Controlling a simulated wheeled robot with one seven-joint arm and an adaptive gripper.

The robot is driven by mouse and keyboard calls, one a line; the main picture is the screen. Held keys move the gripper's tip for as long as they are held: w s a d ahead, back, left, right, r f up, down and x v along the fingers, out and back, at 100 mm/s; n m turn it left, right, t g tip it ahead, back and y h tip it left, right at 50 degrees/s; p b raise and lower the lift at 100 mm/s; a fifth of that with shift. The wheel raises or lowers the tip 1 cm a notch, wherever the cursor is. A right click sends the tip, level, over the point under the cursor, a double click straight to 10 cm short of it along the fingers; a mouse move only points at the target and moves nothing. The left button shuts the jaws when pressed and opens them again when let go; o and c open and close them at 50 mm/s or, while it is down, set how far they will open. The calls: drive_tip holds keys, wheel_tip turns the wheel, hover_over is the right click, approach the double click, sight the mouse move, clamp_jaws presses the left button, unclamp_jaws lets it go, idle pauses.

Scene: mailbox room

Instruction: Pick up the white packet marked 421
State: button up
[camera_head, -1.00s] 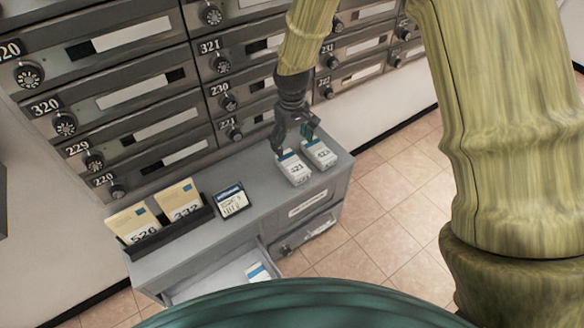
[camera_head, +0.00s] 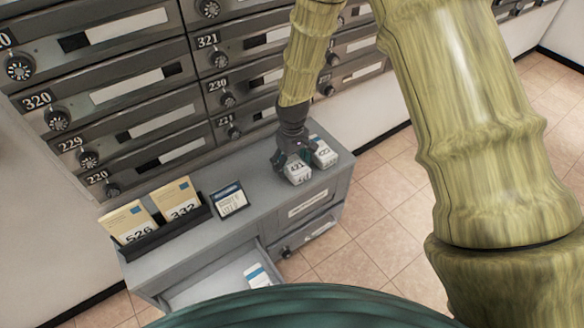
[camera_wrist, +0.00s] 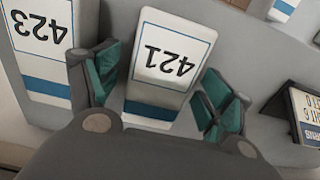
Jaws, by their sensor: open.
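The white packet marked 421 (camera_head: 297,172) stands on the grey cabinet top toward its right end. It has a blue stripe, and the wrist view shows its number upside down (camera_wrist: 170,62). My gripper (camera_head: 291,160) is down at this packet. In the wrist view my gripper (camera_wrist: 160,92) is open, with one green-padded finger on each side of the packet's lower part. Small gaps seem to remain between pads and packet; contact cannot be told for sure.
A similar white packet marked 423 (camera_wrist: 38,42) stands close beside it, also in the head view (camera_head: 323,152). A dark-framed card (camera_head: 230,199) and a black holder (camera_head: 166,228) with envelopes 526 and 332 are left. Below, an open drawer (camera_head: 215,284) holds a white packet. Mailboxes rise behind.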

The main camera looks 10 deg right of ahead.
drive_tip(key=shift+c, duration=0.4)
drive_tip(key=c, duration=1.1)
